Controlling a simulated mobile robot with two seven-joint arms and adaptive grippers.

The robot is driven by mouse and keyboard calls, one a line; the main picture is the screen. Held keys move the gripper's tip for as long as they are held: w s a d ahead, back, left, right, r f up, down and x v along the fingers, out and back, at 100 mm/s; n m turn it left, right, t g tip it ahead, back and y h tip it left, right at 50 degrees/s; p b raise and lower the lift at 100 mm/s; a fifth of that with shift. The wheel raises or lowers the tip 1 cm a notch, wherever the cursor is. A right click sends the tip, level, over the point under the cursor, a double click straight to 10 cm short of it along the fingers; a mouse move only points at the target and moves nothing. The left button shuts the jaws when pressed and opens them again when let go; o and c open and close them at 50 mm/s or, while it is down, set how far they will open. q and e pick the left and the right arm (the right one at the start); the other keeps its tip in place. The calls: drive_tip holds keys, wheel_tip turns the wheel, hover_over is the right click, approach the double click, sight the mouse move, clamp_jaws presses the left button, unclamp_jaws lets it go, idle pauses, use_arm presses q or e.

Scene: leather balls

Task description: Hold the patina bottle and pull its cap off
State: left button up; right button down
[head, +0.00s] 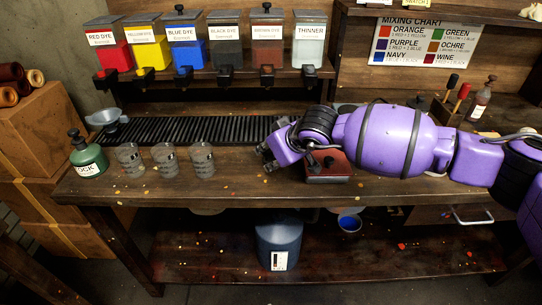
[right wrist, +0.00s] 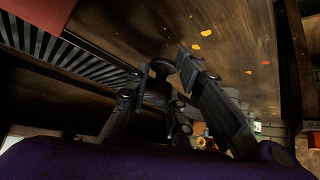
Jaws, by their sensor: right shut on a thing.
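A dark brown bottle (head: 480,103) with a white label stands upright at the back right; its label is too small to read, so I cannot tell if it is the patina bottle. A green bottle (head: 88,157) with a dark top stands at the bench's left end, its label ending in "OCK". My right gripper (head: 270,153) is low over the bench middle, far from both bottles. In the right wrist view my right gripper (right wrist: 174,66) is shut on a small dark round thing (right wrist: 162,67), possibly a cap. My left gripper is out of view.
Several clear cups (head: 165,160) stand right of the green bottle. A red box (head: 329,170) with a dark knob sits beside my right gripper. A black slatted rack (head: 200,130) runs behind. Dye dispensers (head: 185,48) line the shelf above. Bench front between cups and gripper is clear.

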drive_tip(key=shift+f, duration=0.25)
drive_tip(key=shift+f, duration=0.1)
drive_tip(key=shift+f+b, duration=0.35)
drive_tip(key=shift+f, duration=0.2)
drive_tip(key=c, duration=1.5)
unclamp_jaws()
drive_tip(key=shift+c, duration=0.2)
